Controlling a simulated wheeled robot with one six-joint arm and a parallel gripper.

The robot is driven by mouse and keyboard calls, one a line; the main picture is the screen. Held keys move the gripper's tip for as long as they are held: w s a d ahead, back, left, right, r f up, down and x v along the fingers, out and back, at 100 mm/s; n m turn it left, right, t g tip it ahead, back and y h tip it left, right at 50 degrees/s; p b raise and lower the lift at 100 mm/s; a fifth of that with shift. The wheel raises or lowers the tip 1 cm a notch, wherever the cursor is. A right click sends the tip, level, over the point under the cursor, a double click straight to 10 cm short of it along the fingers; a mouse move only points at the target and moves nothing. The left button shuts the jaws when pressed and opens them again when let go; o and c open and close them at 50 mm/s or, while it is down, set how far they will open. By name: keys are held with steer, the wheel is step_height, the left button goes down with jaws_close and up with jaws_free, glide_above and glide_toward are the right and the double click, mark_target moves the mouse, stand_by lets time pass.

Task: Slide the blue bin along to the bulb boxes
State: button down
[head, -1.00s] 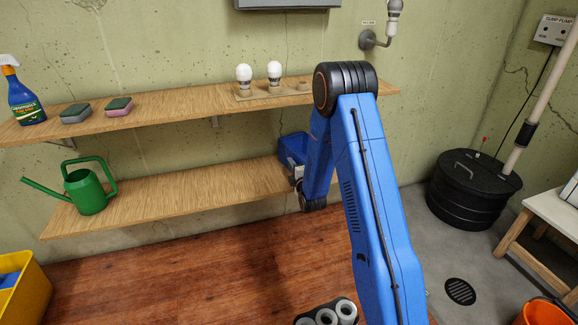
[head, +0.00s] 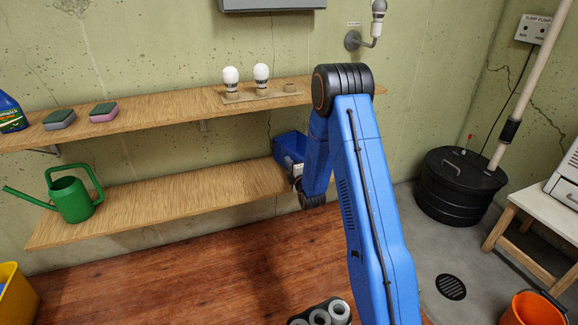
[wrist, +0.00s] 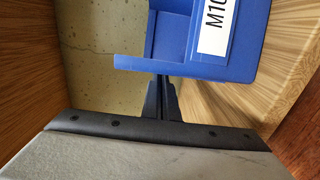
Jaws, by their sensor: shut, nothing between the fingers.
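The blue bin (head: 284,146) sits on the lower wooden shelf, near its right part, partly hidden behind my arm. The wrist view shows the bin (wrist: 244,66) close up, with a white label reading "M10". My gripper (wrist: 162,80) is shut and empty, its dark fingertips at the lower edge of the bin; whether they touch cannot be told for sure. In the head view my arm hides the fingertips. No bulb boxes can be made out; my arm covers the shelf to the right of the bin.
The lower shelf (head: 160,203) is bare between a green watering can (head: 72,198) and the bin. The upper shelf (head: 160,113) above carries two bulbs (head: 261,77) in a holder and sponges. A black sump lid (head: 460,185) and white bench stand right.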

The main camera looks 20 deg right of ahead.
steer(key=s, duration=1.7)
steer(key=shift+s, duration=0.2)
steer(key=shift+a+r, duration=0.1)
